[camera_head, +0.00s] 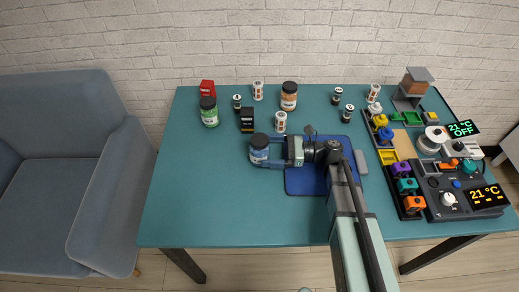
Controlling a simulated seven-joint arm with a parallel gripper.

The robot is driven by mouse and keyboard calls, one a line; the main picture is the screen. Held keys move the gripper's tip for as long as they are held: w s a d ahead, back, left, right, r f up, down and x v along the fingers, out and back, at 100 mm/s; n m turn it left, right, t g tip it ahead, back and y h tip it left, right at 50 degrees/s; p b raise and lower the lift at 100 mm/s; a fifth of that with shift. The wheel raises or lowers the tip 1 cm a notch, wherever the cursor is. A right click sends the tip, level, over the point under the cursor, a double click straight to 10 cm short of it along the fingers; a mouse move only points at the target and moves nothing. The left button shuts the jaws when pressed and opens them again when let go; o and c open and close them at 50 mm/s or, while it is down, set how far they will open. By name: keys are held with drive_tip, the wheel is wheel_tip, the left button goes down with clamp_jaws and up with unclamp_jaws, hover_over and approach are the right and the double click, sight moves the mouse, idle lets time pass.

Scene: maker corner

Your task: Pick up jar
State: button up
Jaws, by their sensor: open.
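A jar with a dark lid and a blue-and-white body (258,155) stands on the teal table, left of the blue mat. My gripper (268,152) reaches in from the right, with its jaws open and its fingers at either side of this jar. I cannot tell whether they touch it. A green jar with a dark lid (210,117) stands farther back to the left. An amber jar with a dark lid and a pale label (289,98) stands at the back, right of the green one.
A black box (247,125), a red object (207,87) and several small cylinders, one a white-and-orange cylinder (280,125), stand behind my gripper. A blue mat (305,184) lies under my arm. Trays and devices, including a dark console (462,202), fill the right side. The table's front left (200,205) is clear.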

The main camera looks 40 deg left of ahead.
sight(254, 149)
drive_tip(key=shift+x, duration=2.75)
drive_tip(key=c, duration=1.3)
drive_tip(key=shift+r, duration=0.1)
